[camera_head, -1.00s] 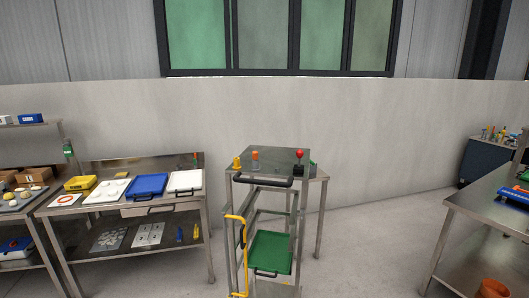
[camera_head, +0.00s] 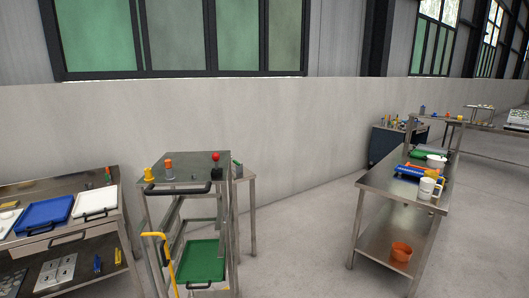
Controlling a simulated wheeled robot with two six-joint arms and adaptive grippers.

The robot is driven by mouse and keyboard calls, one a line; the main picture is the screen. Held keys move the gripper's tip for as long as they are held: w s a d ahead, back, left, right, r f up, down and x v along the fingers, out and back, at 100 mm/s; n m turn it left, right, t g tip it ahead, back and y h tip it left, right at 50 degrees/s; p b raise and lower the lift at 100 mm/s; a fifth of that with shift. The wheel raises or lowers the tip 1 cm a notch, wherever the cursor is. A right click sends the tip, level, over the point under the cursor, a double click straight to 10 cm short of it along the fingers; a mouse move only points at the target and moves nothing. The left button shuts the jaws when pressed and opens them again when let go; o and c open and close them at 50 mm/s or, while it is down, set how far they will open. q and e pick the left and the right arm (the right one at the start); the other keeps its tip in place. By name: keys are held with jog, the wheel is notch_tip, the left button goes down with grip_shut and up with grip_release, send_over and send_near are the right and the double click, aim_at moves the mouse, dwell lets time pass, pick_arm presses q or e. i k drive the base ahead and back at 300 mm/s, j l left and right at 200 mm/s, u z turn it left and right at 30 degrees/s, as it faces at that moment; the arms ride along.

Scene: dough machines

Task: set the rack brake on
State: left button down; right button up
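The rack (camera_head: 183,161) is a steel frame left of centre in the head view. A black handle bar (camera_head: 178,190) runs across its front. A lever with a red ball knob (camera_head: 215,157) stands upright on a dark base at the right of its top. An orange-topped piece (camera_head: 169,167) and a yellow piece (camera_head: 149,174) stand at the top left. A yellow bent bar (camera_head: 164,262) hangs at the rack's left front. A green tray (camera_head: 203,262) sits low inside. Which part is the brake I cannot tell. Neither of my grippers is in view.
A steel table with a blue tray (camera_head: 45,213) and a white tray (camera_head: 96,203) stands at the left. A steel table (camera_head: 378,187) with a white mug (camera_head: 429,188) stands at the right, an orange pot (camera_head: 401,251) below. The floor (camera_head: 300,255) between is clear.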

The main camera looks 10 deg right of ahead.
aim_at(216, 156)
jog(key=u, duration=0.55)
jog(key=i+l+u, duration=0.15)
jog(key=l+u, duration=0.25)
jog(key=i+l+u, duration=0.1)
jog(key=l+u, duration=1.1)
jog(key=l, duration=0.45)
jog(key=k+l+u, duration=0.1)
jog(key=l, duration=0.3)
jog(key=k+l, duration=0.1)
jog(key=l, duration=0.35)
jog(key=k+l+u, duration=0.1)
jog(key=l, duration=0.3)
jog(key=k+l, duration=0.1)
jog(key=l, duration=0.35)
jog(key=k+l+u, duration=0.1)
jog(key=l, duration=0.3)
jog(key=k+l, duration=0.1)
jog(key=l, duration=0.35)
jog(key=u, duration=0.05)
